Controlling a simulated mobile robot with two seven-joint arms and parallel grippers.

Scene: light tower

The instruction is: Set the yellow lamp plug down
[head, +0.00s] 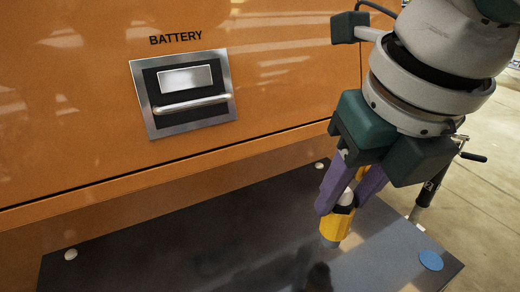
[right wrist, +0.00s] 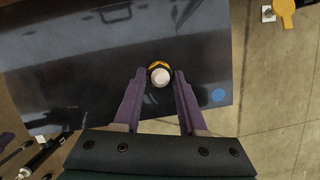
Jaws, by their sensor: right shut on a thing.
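The yellow lamp plug (head: 336,224) is held upright or nearly so between the purple fingers of my right gripper (head: 350,192) in the head view. Its grey lower end is close above the dark shelf (head: 190,250); I cannot tell whether it touches. In the right wrist view the plug (right wrist: 160,75) shows from above, with a white top and a yellow rim, between the fingertips of the right gripper (right wrist: 161,82). My left gripper is not in view.
An orange cabinet with a battery panel (head: 183,92) rises behind the shelf. A blue disc (head: 431,260) lies near the shelf's right end. The shelf left of the plug is clear. A black handle (head: 473,157) stands beyond its right end.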

